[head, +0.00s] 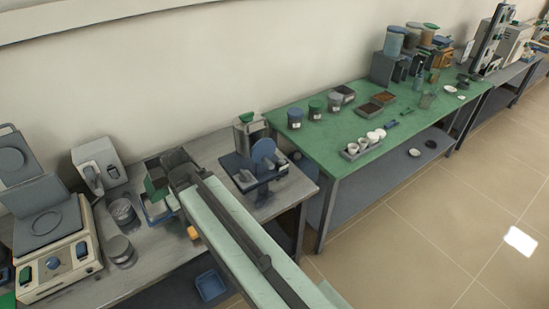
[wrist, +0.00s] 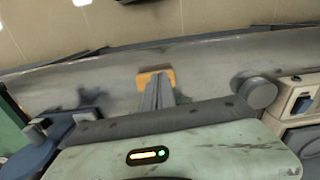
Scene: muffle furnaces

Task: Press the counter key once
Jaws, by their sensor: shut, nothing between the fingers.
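A small orange block (head: 193,232), which may be the counter, sits near the front edge of the grey bench, just left of my arm in the head view. It also shows in the wrist view (wrist: 146,80), directly at my fingertips. My gripper (wrist: 158,78) is shut and empty, its fingers overlapping the orange block in the picture. I cannot tell whether they touch it. The fingers cover part of the block, and I cannot make out a separate key on it. In the head view my arm hides the fingers.
Metal cans (head: 121,250) and a balance-like device (head: 55,255) stand on the grey bench (head: 215,150) at left. A blue device (head: 264,152) stands right of my arm; it shows at left in the wrist view. The green bench (head: 340,140) carries jars and trays.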

